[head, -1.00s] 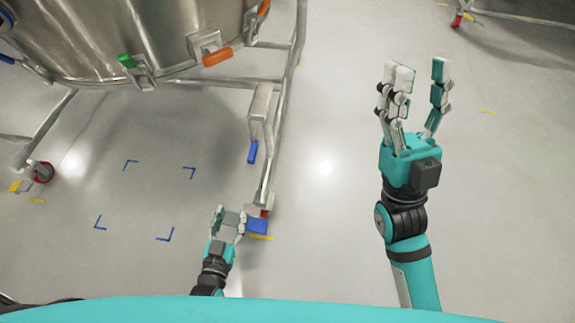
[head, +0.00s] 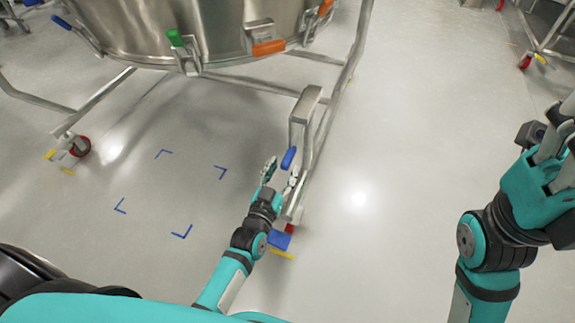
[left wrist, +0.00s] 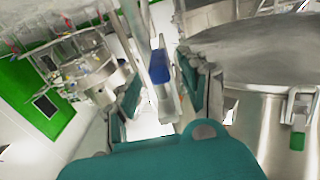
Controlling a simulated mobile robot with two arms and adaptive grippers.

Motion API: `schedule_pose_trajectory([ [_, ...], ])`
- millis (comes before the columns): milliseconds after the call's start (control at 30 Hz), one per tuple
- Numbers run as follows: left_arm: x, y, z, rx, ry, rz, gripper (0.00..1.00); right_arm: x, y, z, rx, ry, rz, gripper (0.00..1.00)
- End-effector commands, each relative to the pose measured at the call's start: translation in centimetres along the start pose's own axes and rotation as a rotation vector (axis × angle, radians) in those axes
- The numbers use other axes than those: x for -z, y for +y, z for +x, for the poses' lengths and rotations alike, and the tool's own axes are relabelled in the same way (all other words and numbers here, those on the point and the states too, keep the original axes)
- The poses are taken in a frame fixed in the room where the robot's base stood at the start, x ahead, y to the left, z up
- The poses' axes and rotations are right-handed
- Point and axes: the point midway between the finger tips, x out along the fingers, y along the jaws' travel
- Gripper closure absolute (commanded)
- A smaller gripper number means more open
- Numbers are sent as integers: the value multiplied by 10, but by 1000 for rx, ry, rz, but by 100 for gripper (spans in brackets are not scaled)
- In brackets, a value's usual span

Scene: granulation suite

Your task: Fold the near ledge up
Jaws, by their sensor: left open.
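A grey metal bracket (head: 304,108) sits on the near post of the vessel's frame, with a blue-tipped part (head: 289,157) hanging down from it. This looks like the ledge, folded down. My left gripper (head: 280,174) is open and empty, just below the blue tip. In the left wrist view the blue tip (left wrist: 160,67) shows ahead, in line with the gap between the open fingers (left wrist: 163,92). I cannot tell if they touch it. My right gripper (head: 556,150) is raised at the right edge, partly cut off, far from the ledge.
The steel vessel (head: 205,35) with green and orange latches stands on a tubular frame with red casters (head: 80,146). A blue pedal (head: 279,240) is low by the near caster. Blue corner marks (head: 183,232) lie on clear floor at left.

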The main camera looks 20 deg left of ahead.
Motion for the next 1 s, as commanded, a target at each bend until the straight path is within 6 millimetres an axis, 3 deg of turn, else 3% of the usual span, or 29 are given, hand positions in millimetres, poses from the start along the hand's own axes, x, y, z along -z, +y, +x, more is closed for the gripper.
schedule_pose_trajectory([
  [100, -3, 0, 20, 1, 2, -1, 56, 4, -2, 1, 10, 29, -4, 60],
  [233, -2, 0, 34, 1, 1, -1, 56, 6, -2, 6, 17, 46, -6, 60],
  [633, 0, 0, 40, 0, -1, -1, 57, 6, -3, 9, 21, 51, -7, 60],
  [900, 0, 0, 39, 0, -1, 0, 92, 6, -3, 9, 21, 51, -7, 60],
  [1000, 0, 0, 39, 0, 0, 0, 100, 6, -3, 9, 21, 51, -7, 60],
])
